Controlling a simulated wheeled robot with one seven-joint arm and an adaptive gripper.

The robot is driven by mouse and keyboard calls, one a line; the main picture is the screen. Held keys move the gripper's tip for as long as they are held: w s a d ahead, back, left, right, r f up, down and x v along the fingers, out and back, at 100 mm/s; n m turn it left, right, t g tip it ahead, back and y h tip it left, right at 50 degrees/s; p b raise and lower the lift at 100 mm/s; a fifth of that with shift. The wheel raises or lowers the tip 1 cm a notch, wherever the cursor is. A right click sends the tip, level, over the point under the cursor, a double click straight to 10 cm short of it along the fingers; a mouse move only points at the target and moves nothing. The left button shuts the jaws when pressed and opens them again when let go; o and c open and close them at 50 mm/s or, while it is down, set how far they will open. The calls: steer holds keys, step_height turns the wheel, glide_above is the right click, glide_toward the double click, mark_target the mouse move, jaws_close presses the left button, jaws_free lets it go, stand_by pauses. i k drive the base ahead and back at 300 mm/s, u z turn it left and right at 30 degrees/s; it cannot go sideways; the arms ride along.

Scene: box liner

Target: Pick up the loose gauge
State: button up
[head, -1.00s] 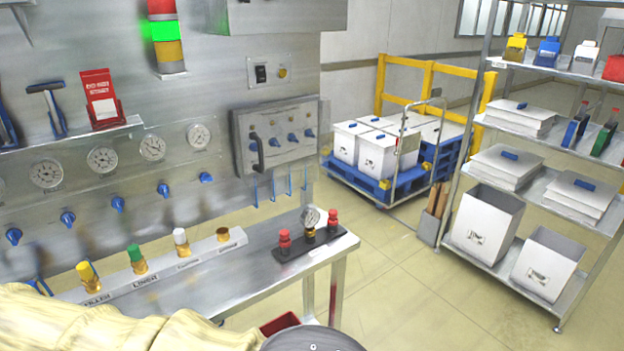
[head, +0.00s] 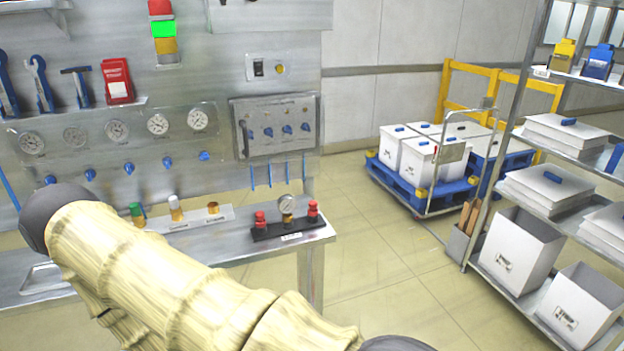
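The loose gauge (head: 287,204) is a small round dial with a white face and a brass base. It stands upright on a dark block (head: 286,229) near the right end of the steel bench, between two red-topped fittings (head: 260,220). My arm, in a cream cover, crosses the lower left and centre of the head view. It covers part of the bench. My gripper is not visible in the frame, so what it holds cannot be seen. The gauge is clear of the arm in this view.
The steel bench (head: 313,240) also bears a white strip (head: 190,222) with coloured caps. Several fixed gauges (head: 158,123) and blue valves sit on the wall panel above. A pallet cart (head: 410,188) and a metal shelf rack (head: 497,170) stand to the right. Open floor lies between.

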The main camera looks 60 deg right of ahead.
mark_target(287, 204)
steer(key=z, duration=1.5)
